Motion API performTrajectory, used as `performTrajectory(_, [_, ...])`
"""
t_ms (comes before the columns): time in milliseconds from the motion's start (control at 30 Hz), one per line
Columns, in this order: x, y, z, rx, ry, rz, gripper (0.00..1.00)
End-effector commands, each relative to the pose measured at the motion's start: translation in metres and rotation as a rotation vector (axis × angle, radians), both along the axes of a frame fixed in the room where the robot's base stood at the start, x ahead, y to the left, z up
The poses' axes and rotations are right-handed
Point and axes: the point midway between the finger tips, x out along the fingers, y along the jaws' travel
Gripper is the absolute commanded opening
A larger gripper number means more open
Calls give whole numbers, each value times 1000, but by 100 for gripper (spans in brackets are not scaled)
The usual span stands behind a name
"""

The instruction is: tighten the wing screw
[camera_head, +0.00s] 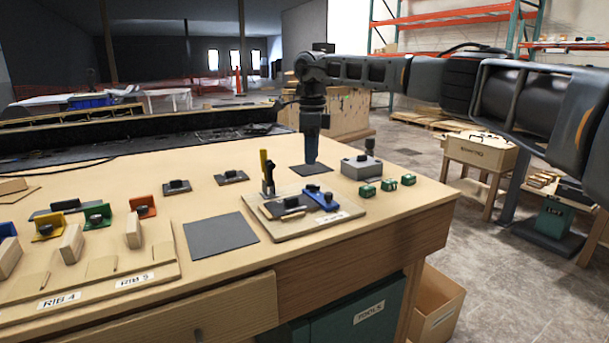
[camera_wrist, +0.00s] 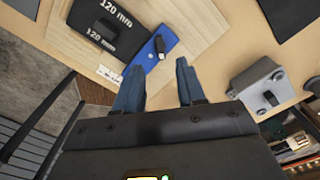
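Several black wing-like knobs are in view, and I cannot tell for certain which is the wing screw. One sits on a blue bar (camera_head: 323,201) on a wooden board (camera_head: 290,230); the wrist view shows this black knob (camera_wrist: 160,45) on the blue bar (camera_wrist: 142,62). Another dark knob (camera_head: 361,158) is on a grey box (camera_head: 355,170), also seen in the wrist view (camera_wrist: 254,82). My gripper (camera_head: 311,160) points down over the bench between board and box. Its fingers are apart with nothing between them in the wrist view (camera_wrist: 160,90).
Small green blocks (camera_head: 388,185) stand near the bench's right edge. A yellow-and-black upright piece (camera_head: 266,172) stands on the board. A dark mat (camera_head: 220,236) lies left of the board. Coloured brackets with black knobs (camera_head: 97,214) are at the left.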

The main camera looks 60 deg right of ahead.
Motion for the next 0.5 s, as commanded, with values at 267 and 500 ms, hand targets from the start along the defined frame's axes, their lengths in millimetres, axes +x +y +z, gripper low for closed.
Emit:
performTrajectory(267, [0,1,-34,3,1,0,39])
performTrajectory(500, [-1,0,-66,2,2,0,39])
